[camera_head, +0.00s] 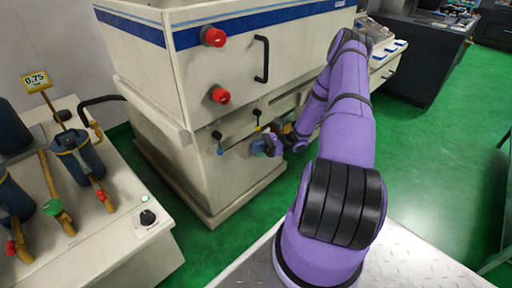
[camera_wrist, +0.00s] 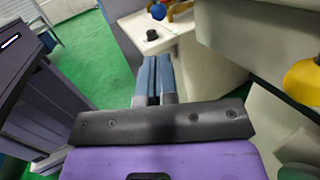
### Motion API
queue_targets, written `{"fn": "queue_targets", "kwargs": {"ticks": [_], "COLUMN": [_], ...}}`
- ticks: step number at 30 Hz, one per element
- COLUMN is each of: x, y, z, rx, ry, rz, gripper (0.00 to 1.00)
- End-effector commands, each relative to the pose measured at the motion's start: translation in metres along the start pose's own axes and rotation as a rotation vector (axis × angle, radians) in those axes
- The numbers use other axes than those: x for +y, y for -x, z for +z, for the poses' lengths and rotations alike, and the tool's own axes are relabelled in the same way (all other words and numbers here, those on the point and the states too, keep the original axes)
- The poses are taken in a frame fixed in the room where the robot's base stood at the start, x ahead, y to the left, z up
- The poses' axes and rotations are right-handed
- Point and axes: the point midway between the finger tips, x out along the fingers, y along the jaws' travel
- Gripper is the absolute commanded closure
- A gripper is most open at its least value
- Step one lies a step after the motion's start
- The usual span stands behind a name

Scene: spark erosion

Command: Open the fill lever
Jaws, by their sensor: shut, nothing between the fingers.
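Two small levers with black knobs stick out from the lower front of the white machine (camera_head: 195,85): one with a blue base (camera_head: 217,140) and one with a yellow base (camera_head: 257,118). I cannot tell from any label which is the fill lever. My gripper (camera_head: 262,147) is at the machine's front, a little below and right of the blue-based lever and below the yellow-based one. In the wrist view its blue fingers (camera_wrist: 155,75) are together and empty. A rounded yellow part (camera_wrist: 304,82) is close at the right edge there, clear of the fingers.
Two red knobs (camera_head: 213,37) and a black handle (camera_head: 262,58) are on the machine above. A console (camera_head: 120,240) with hoses, a black dial (camera_head: 147,217) and a green light stands at left; a dial (camera_wrist: 152,35) shows beyond the fingers. Green floor (camera_head: 430,150) is free at right.

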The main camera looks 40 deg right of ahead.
Motion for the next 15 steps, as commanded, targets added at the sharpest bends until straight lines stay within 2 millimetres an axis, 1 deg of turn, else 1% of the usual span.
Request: {"fn": "queue_targets", "kwargs": {"ticks": [1,9,15], "x": [0.001,0.001,0.0], "y": [-0.01,-0.06,-0.09], "z": [0.0,0.0,0.0], "rx": [-0.002,-0.001,0.0], "ry": [-0.001,0.0,0.001], "rz": [0.003,0.003,0.001], "gripper": [1.0,1.0,1.0]}}
